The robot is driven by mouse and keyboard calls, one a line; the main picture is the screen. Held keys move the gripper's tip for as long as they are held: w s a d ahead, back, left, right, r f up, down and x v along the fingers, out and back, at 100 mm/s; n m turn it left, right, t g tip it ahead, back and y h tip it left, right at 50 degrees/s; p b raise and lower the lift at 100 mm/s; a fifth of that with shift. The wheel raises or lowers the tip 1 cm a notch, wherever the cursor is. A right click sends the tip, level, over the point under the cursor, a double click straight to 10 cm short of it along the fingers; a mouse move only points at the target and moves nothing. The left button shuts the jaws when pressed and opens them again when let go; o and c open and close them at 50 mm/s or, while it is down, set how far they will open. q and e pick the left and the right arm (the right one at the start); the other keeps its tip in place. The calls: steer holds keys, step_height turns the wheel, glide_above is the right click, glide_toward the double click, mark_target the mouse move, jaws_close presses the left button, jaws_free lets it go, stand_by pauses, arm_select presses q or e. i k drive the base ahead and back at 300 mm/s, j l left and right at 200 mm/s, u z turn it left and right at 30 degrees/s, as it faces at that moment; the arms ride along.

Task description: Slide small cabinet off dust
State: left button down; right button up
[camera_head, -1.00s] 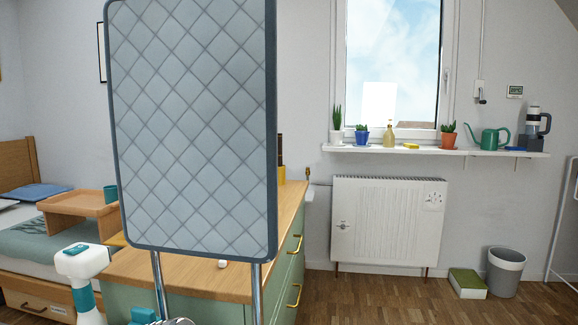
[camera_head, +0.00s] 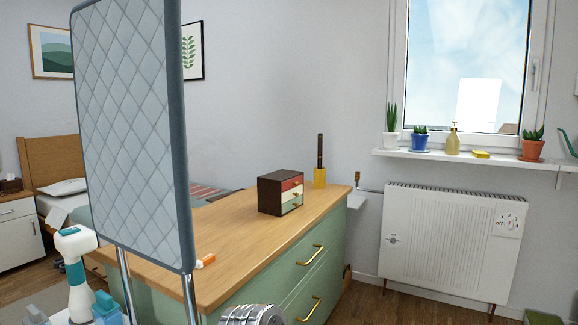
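The small cabinet (camera_head: 270,193) is a dark brown box with small red, white and green drawer fronts. It stands upright on the wooden top of a green dresser (camera_head: 240,235), towards the back right of it. I cannot make out any dust around it from here. Neither of my grippers is in view, and nothing touches the cabinet.
A tall quilted grey board (camera_head: 135,130) on chrome poles blocks the left foreground, with a white and teal bottle (camera_head: 77,275) beside it. A yellow cup (camera_head: 319,178) stands behind the cabinet. A small orange and white item (camera_head: 206,261) lies on the dresser's near left.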

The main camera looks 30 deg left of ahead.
mark_target(269, 190)
steer(key=i+l+u, duration=0.3)
steer(key=i, duration=0.25)
steer(key=i+l+u, duration=0.3)
steer(key=i, duration=0.25)
steer(key=l, duration=0.15)
